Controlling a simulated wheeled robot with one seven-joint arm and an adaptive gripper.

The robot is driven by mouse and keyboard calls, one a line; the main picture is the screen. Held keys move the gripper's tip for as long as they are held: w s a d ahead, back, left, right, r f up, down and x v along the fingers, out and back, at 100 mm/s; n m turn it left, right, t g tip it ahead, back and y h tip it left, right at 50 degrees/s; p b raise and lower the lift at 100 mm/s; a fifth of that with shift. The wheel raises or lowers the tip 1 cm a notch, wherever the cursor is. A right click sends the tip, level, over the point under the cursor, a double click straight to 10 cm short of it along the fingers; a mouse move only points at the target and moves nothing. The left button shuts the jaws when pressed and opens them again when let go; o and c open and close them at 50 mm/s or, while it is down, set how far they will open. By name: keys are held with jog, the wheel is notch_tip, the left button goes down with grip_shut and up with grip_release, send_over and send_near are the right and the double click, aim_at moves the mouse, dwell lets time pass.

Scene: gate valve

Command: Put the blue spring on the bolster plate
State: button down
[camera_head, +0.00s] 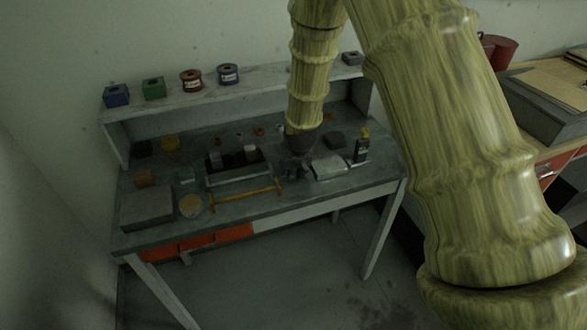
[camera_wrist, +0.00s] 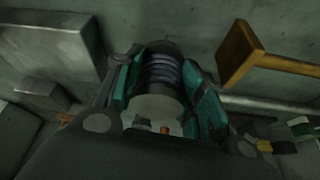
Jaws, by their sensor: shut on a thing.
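My gripper (camera_wrist: 160,98) is shut on a coiled cylinder in the wrist view. It has dark blue-grey coils and a pale round end, and looks like the blue spring (camera_wrist: 164,72). The teal pads press its two sides. In the head view my gripper (camera_head: 296,170) is low over the workbench, and the spring cannot be made out there. A light grey flat plate (camera_head: 328,167) lies just right of my gripper. A larger grey slab (camera_head: 147,207) lies at the bench's front left. I cannot tell for sure which is the bolster plate.
A dark tray with blocks (camera_head: 237,172) and a yellow-handled hammer (camera_head: 245,194) lie left of my gripper. A dark upright device (camera_head: 360,151) stands beyond the light plate. Spools and boxes stand on the back shelf (camera_head: 260,84).

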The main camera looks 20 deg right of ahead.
jog(key=c, duration=1.1)
grip_release()
jog(key=shift+f, duration=0.1)
jog(key=shift+s+r, duration=0.15)
jog(key=shift+r, duration=0.05)
